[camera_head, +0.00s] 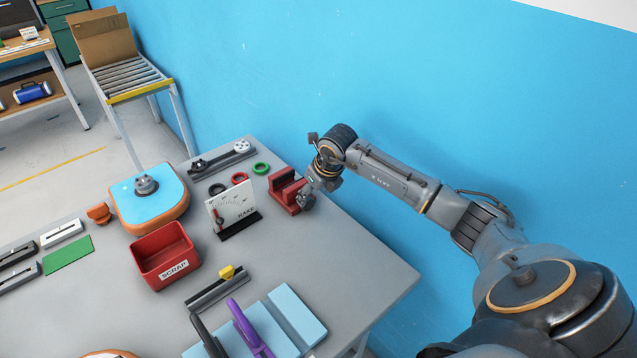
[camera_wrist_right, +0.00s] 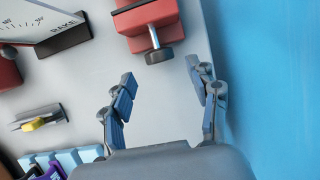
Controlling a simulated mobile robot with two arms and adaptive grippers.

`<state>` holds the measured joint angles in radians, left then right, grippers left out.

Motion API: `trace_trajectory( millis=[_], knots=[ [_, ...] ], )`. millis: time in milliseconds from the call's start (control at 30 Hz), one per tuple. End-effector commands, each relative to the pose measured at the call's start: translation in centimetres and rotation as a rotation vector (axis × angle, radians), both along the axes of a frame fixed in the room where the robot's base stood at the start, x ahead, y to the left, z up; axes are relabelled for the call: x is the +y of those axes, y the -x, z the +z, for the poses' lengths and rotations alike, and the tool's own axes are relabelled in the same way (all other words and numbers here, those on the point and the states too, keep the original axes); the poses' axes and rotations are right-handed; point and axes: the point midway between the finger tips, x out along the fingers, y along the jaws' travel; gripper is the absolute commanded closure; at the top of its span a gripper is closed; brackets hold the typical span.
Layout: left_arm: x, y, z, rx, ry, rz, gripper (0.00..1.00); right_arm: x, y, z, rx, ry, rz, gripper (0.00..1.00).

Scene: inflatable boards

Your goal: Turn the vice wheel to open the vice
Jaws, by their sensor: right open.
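The red vice (camera_head: 285,186) stands near the wall-side edge of the grey table in the head view. In the right wrist view the vice (camera_wrist_right: 150,18) is at the top, with a silver screw ending in a dark wheel (camera_wrist_right: 159,56). My right gripper (camera_head: 309,193) is beside the wheel end of the vice and partly hides it. In the right wrist view my right gripper (camera_wrist_right: 162,86) is open and empty. Its fingers are spread, with the wheel a little ahead of the gap. The jaw gap of the vice is not clear. My left gripper is out of view.
A white gauge board (camera_head: 233,205) stands left of the vice, with green, red and black rings behind it. A red scrap box (camera_head: 166,256) and an orange-blue block (camera_head: 148,200) are further left. The blue wall (camera_head: 400,110) is close behind my right arm. The table's right part is bare.

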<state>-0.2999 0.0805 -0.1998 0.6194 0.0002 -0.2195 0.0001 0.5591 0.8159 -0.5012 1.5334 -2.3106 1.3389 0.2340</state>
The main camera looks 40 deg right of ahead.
Motion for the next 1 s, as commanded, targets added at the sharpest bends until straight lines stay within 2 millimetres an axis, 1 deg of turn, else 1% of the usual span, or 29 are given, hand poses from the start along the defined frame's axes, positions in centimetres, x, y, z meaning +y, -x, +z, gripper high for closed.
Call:
trace_trajectory(
  millis=[33,100,200,333,500,1000],
  knots=[
    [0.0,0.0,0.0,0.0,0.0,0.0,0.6,-0.1,0.5,1.2,-0.003,0.004,0.004,0.4],
    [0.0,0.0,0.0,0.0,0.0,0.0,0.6,-0.1,1.0,2.6,-0.003,0.003,0.002,0.4],
    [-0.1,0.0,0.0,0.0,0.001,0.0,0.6,-0.1,1.7,4.2,-0.003,0.002,0.001,0.4],
    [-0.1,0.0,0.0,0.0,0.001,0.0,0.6,-0.1,2.3,5.6,-0.002,0.002,0.001,0.4],
    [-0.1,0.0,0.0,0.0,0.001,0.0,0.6,-0.1,2.6,6.3,0.001,0.0,0.001,0.4],
    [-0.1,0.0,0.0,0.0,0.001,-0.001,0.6,-0.1,2.6,6.3,0.0,0.0,0.001,0.4]
  ],
)
